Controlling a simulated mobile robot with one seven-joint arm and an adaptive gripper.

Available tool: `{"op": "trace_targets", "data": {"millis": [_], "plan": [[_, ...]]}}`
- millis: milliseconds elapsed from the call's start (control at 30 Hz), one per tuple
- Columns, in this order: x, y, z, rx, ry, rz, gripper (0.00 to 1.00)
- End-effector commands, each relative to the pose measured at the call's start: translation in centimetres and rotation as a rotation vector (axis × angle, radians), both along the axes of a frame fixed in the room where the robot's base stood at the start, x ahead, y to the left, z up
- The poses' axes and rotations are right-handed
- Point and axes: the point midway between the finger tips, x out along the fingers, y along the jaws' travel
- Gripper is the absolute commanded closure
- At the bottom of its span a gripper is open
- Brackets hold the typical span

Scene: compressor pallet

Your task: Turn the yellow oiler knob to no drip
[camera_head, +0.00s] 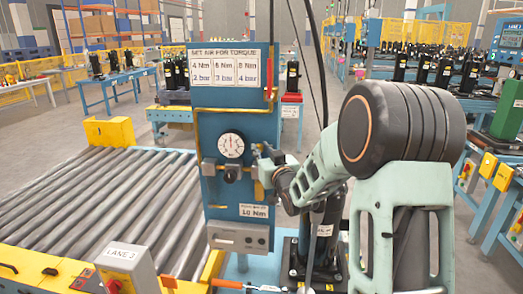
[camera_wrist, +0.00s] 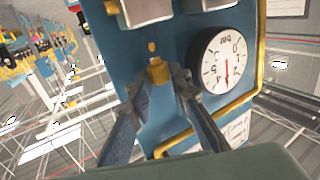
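The yellow oiler knob (camera_wrist: 158,71) shows in the wrist view on the blue panel (camera_wrist: 183,30), with a small yellow tip (camera_wrist: 152,47) just above it in the picture. My gripper (camera_wrist: 158,82) is open, one finger on each side of the knob. Gaps seem to show between the fingers and the knob; I cannot tell whether either touches it. In the head view my gripper (camera_head: 268,165) is at the right edge of the blue panel (camera_head: 228,125), and it and my wrist hide the knob there.
A round pressure gauge (camera_wrist: 221,60) sits close to the right finger in the wrist view. A yellow pipe (camera_wrist: 225,112) runs below it. In the head view, a regulator (camera_head: 231,173) is left of my gripper. A roller conveyor (camera_head: 110,200) lies at left.

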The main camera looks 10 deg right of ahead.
Motion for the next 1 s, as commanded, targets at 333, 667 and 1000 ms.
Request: {"op": "trace_targets", "data": {"millis": [333, 667, 1000], "plan": [[0.0, 0.2, -0.1, -0.002, -0.002, -0.013, 1.00], [-0.1, 0.6, -0.4, 0.001, -0.004, -0.121, 1.00], [0.0, 1.1, 0.0, 0.000, -0.003, -0.302, 1.00]]}}
